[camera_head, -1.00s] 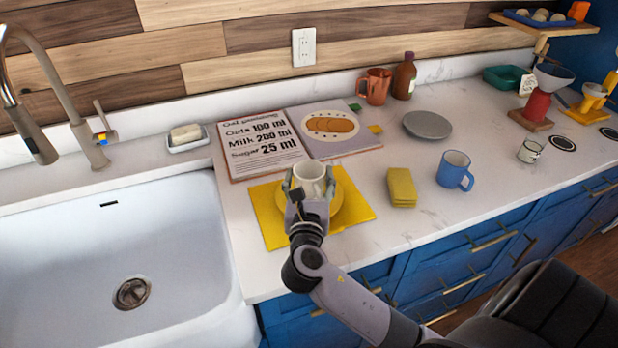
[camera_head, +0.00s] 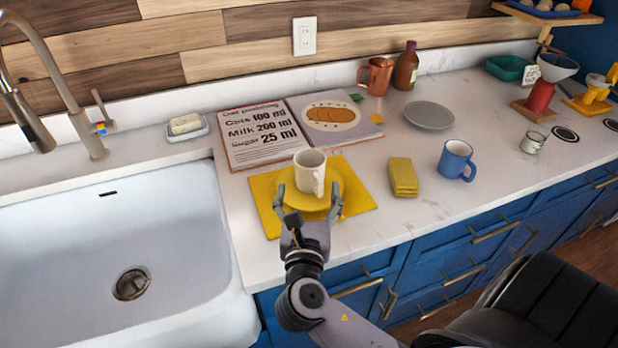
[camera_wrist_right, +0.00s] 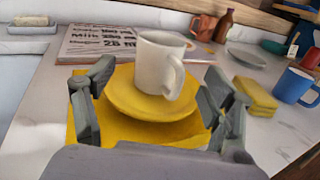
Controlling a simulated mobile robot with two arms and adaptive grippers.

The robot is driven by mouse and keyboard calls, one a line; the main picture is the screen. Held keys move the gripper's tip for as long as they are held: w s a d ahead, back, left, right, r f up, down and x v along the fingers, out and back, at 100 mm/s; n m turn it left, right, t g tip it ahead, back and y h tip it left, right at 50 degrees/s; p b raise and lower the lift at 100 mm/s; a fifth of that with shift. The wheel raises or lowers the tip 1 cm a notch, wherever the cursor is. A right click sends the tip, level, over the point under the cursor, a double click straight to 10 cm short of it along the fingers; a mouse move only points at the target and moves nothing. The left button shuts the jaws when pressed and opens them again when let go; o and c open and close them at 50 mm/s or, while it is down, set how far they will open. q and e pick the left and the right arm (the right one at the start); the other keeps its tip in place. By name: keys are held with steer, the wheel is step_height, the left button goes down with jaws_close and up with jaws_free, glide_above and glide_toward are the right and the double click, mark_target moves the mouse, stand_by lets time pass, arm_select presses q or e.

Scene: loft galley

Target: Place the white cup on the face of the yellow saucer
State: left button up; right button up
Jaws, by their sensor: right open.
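The white cup (camera_head: 309,170) stands upright on the yellow saucer (camera_head: 300,201), which lies on a yellow mat (camera_head: 357,203) on the counter. The wrist view shows the white cup (camera_wrist_right: 157,66) with its handle toward the right and front, resting on the face of the yellow saucer (camera_wrist_right: 125,97). My right gripper (camera_head: 308,204) is open, in front of the cup and apart from it. In the wrist view its fingers (camera_wrist_right: 155,100) are spread wide to either side, nearer the camera than the cup. My left gripper is not in view.
The sink (camera_head: 110,240) is on the left.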

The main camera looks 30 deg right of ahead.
steer(key=shift+v, duration=1.85)
